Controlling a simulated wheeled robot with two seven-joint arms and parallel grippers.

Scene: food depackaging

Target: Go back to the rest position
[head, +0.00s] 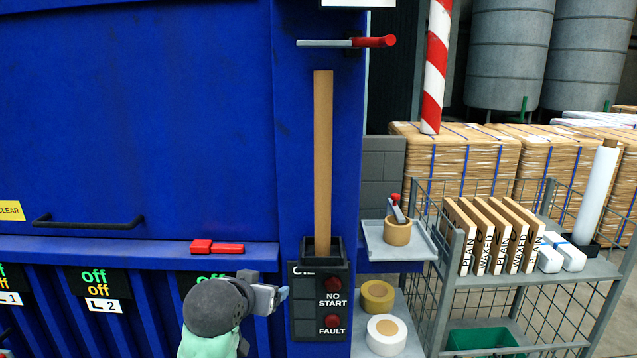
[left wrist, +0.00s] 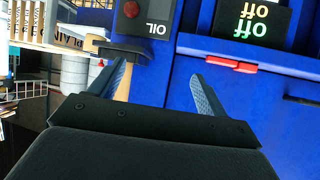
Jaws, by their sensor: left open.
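My left gripper (head: 283,294) is in front of the blue machine (head: 150,110), just left of the dark control panel (head: 319,335). In the left wrist view the same gripper (left wrist: 163,88) has its two blue fingers spread apart with nothing between them. That view shows the scene upside down, with the OIL panel beyond one finger and a red item beyond the other. I cannot tell whether a fingertip touches the panel. My right gripper does not show in either view.
A tall brown board (head: 323,160) stands upright in a black holder above the panel. A red item (head: 217,247) lies on the machine's ledge. To the right are a small tray with a tape roll (head: 397,231), several labelled boards (head: 500,235) on a wire cart, and more rolls (head: 386,335).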

